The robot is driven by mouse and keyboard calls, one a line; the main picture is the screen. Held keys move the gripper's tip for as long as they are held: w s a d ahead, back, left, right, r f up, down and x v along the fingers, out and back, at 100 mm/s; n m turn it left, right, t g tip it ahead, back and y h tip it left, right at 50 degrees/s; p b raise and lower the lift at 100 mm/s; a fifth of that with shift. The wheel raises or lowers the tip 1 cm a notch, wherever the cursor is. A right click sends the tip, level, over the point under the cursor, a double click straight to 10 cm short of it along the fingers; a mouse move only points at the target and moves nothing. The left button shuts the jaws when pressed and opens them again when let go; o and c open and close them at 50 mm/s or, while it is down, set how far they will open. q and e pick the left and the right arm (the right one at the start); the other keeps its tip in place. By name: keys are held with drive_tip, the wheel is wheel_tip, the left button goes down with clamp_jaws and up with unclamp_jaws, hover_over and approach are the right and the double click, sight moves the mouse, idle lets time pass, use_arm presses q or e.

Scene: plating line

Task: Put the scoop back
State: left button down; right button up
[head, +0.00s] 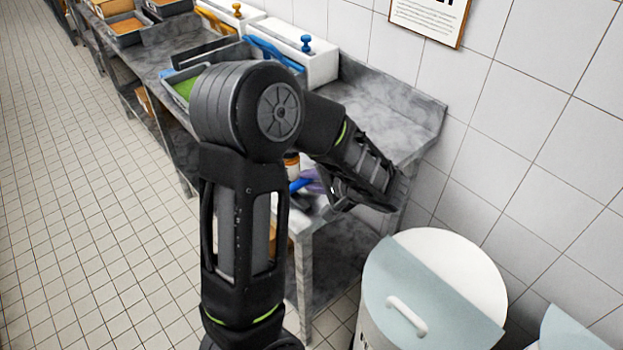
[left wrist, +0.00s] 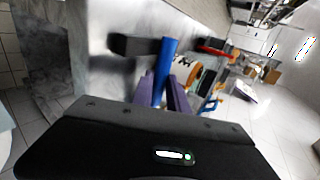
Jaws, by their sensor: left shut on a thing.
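My left gripper (head: 308,188) is low beside the end of the steel counter, partly hidden behind my own arm. In the left wrist view its two purple fingers (left wrist: 179,98) are shut on a blue handle (left wrist: 164,70), which I take to be the scoop's. A little of the blue handle (head: 299,184) also shows in the head view. The far end of the held thing is not clear in either view. My right gripper is not in view.
A steel counter (head: 385,105) runs along the tiled wall. On it stand a white box with a blue knob (head: 305,44), a long blue piece (head: 275,54) before it, and a tray of green food (head: 187,88). A lidded white bin (head: 478,275) stands at the right.

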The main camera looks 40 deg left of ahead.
use_arm(q)
drive_tip(key=shift+f, duration=0.15)
drive_tip(key=c, duration=1.8)
unclamp_jaws()
drive_tip(key=shift+o, duration=1.1)
drive_tip(key=shift+r, duration=0.3)
drive_tip(key=b+v, duration=0.1)
drive_tip(key=v, duration=0.4)
drive_tip(key=shift+d, duration=0.4)
drive_tip(key=p+v, duration=0.3)
drive_tip(key=v, duration=0.3)
